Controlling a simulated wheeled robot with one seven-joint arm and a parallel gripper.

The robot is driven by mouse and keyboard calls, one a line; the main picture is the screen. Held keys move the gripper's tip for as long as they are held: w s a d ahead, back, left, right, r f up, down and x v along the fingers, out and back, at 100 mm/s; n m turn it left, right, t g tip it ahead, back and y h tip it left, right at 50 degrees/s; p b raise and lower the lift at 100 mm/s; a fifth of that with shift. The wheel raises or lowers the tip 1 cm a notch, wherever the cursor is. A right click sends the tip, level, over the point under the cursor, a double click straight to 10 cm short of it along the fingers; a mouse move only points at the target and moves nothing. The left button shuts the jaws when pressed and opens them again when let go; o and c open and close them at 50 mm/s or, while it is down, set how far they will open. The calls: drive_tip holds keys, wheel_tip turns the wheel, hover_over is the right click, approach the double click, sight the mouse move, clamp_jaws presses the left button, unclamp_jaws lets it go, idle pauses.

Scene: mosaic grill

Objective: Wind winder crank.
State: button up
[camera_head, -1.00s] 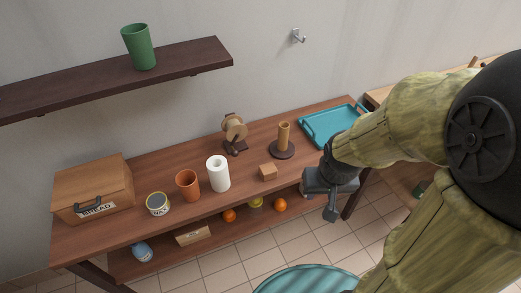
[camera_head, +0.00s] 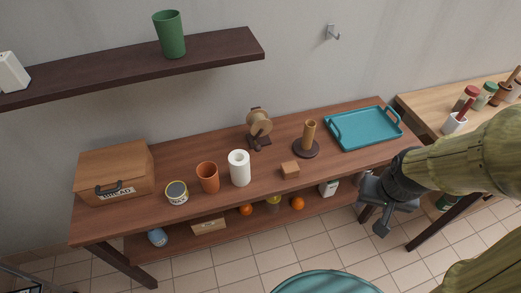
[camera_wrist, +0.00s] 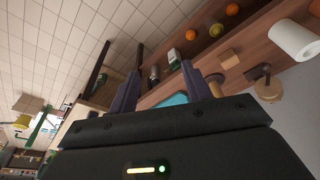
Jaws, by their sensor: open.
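The winder (camera_head: 259,124), a tan wooden spool on a dark stand, sits toward the back middle of the brown table. A small dark part shows low on its front, but I cannot make out the crank clearly. My gripper (camera_head: 382,228) is open and empty. It is off the table's front right side, well to the right of the winder. Its two spread fingers (camera_wrist: 162,82) show in the wrist view with nothing between them.
On the brown table (camera_head: 225,137) stand a bread box (camera_head: 113,170), a tin (camera_head: 177,193), an orange cup (camera_head: 208,178), a white roll (camera_head: 239,168), a wooden block (camera_head: 290,169), a dark-based post (camera_head: 309,136) and a teal tray (camera_head: 364,130). A shelf (camera_head: 130,67) hangs above.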

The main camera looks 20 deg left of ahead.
drive_tip(key=w+a+f+n+t+y+b, duration=0.2)
drive_tip(key=w+a+f+n+t+b, duration=0.25)
drive_tip(key=w+a+f+b, duration=0.5)
drive_tip(key=w+a+f+n+t+y+b, duration=0.1)
drive_tip(key=a+f+n+y, duration=0.1)
drive_tip(key=a, duration=0.5)
drive_tip(key=w+a+f+n+t+y+b, duration=0.2)
drive_tip(key=a+f+y, duration=0.1)
drive_tip(key=a+y, duration=0.2)
drive_tip(key=a, duration=0.2)
drive_tip(key=shift+w+a, duration=0.3)
drive_tip(key=shift+a, duration=0.05)
drive_tip(key=shift+f, duration=0.1)
